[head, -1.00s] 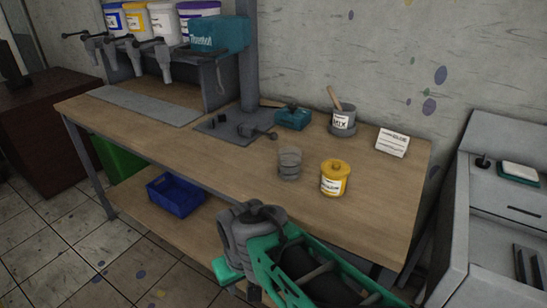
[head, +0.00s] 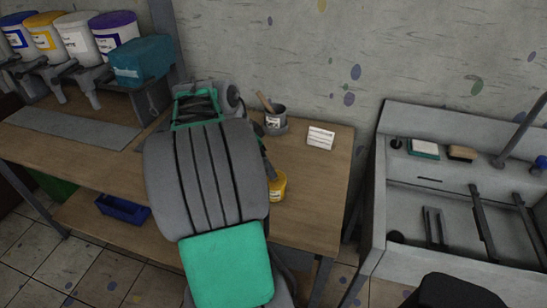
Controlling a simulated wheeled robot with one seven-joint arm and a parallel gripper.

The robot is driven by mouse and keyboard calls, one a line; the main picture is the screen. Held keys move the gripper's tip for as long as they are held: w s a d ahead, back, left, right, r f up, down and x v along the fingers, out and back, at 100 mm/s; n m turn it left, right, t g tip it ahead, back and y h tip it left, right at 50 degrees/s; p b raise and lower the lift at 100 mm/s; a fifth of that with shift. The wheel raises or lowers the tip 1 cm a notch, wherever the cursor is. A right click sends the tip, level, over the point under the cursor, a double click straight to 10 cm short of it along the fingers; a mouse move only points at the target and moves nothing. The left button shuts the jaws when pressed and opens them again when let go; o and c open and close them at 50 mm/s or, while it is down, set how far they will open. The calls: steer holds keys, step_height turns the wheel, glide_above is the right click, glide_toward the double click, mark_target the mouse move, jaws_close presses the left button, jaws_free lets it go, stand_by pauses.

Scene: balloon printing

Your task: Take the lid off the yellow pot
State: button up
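The yellow pot (head: 278,186) stands upright on the wooden workbench (head: 318,210), near its right front part. My arm covers its left and upper side, so I cannot tell whether its lid is on it now. A dark part at the end of my arm shows just above and left of the pot, but the fingertips are not clearly visible. I cannot tell whether my gripper touches the pot or lid.
A grey mix pot (head: 275,122) with a wooden stick and a white card (head: 320,138) stand behind the yellow pot. A sink unit (head: 440,215) is to the right, past a narrow gap. Paint tubs (head: 75,40) line the back left.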

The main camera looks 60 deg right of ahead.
steer(key=shift+o, duration=0.3)
steer(key=x, duration=0.5)
steer(key=p+x, duration=0.1)
steer(key=x, duration=0.2)
steer(key=shift+s+d+r, duration=0.1)
steer(key=shift+s+r, duration=0.05)
steer(key=shift+s, duration=0.15)
steer(key=c, duration=1.3)
steer(key=shift+r, duration=0.15)
